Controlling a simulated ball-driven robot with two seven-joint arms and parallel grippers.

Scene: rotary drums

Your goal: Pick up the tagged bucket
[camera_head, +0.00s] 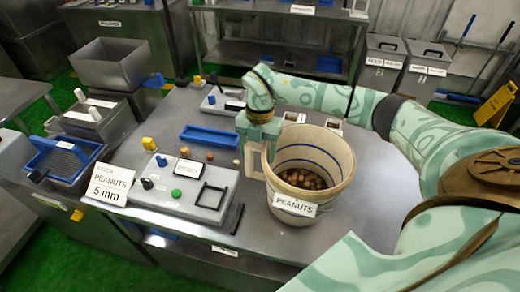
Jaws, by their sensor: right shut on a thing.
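A cream bucket (333,194) with a "PEANUTS" label (294,205) stands upright on the grey table (375,200). Brown nuts (303,179) lie in its bottom, and a thin blue line runs around its inside. My right gripper (258,160) is at the bucket's left rim, pointing down, and is shut on its wall. I cannot tell whether the bucket's base touches the table. My left gripper is not in view.
Left of the bucket is a grey control panel (175,190) with a green button and a black square frame. Behind it are a blue tray (209,137) and loose nuts. A "PEANUTS 5 mm" sign (109,184) stands at the left. The table right of the bucket is clear.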

